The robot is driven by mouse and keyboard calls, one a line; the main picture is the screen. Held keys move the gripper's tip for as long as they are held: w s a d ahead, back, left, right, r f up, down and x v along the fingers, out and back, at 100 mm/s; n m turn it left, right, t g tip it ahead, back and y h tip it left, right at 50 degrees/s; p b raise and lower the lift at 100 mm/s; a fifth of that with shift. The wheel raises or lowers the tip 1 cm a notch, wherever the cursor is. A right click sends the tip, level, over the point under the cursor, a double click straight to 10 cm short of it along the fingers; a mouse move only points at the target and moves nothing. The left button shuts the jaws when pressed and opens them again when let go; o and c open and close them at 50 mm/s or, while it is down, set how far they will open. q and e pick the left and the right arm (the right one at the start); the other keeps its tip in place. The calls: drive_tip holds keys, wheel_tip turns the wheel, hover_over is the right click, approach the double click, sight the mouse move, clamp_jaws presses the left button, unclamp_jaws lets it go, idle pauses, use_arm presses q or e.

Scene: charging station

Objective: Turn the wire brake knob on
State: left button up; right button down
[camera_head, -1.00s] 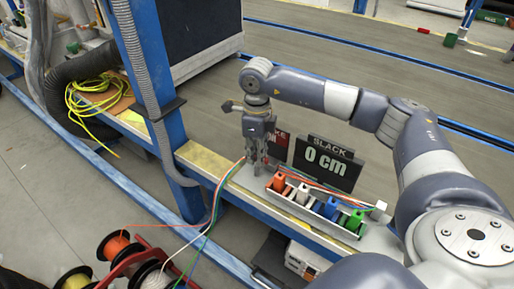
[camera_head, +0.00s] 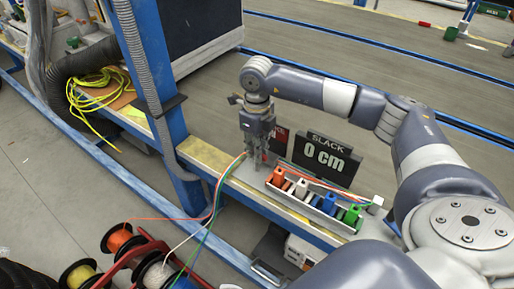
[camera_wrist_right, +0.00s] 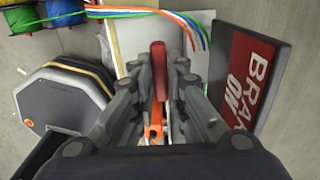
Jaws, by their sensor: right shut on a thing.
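In the wrist view a red knob handle (camera_wrist_right: 159,68) stands between the fingers of my right gripper (camera_wrist_right: 160,88), which is shut on it. An orange part shows below it between the fingers. The brake sign (camera_wrist_right: 255,80) at the right of that view is red in a dark frame and reads "BRAKE ON", partly cut off. In the head view my right gripper (camera_head: 257,163) points down at the bench beside the wires. It hides the knob and part of the red sign (camera_head: 277,139) there. My left gripper is not in view.
The slack display (camera_head: 322,159) reads "0 cm". A rack with orange, white, blue and green blocks (camera_head: 318,200) stands right of my gripper. Coloured wires (camera_head: 216,193) run to spools (camera_head: 117,240) on the floor. A blue post (camera_head: 155,90) rises at the left.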

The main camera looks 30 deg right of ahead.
drive_tip(key=shift+w+r, duration=0.1)
drive_tip(key=c, duration=1.6)
unclamp_jaws()
wheel_tip(320, 180, up, 12)
